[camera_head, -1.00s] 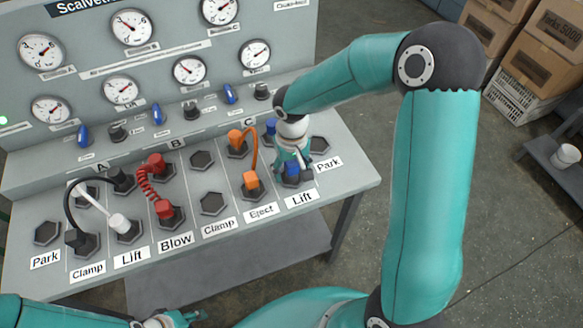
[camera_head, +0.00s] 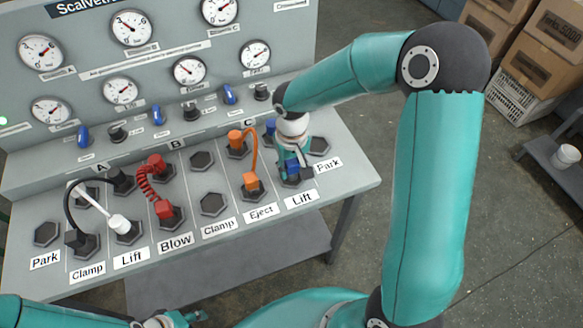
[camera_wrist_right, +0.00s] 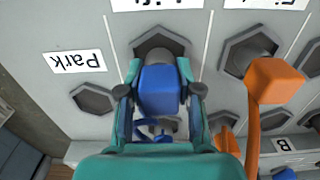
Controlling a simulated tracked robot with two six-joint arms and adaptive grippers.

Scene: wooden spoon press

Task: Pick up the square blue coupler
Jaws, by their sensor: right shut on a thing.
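The square blue coupler (camera_head: 292,168) is at the "Lift" socket at the right end of the panel, left of the "Park" label. It fills the space between the fingers of my right gripper (camera_wrist_right: 160,92) in the right wrist view, where its blue top (camera_wrist_right: 160,78) shows over a dark hexagonal socket. My right gripper is shut on it from above. Whether the coupler is still seated or slightly raised, I cannot tell. My left gripper (camera_head: 180,319) shows only partly at the bottom edge in the head view, away from the panel; its opening is unclear.
An orange coupler (camera_head: 252,182) with an orange hose stands close left of my right gripper. A red coiled hose (camera_head: 145,186) and a white coupler (camera_head: 119,223) are farther left. The Park socket (camera_wrist_right: 92,98) beside the blue coupler is empty. Gauges line the back panel.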

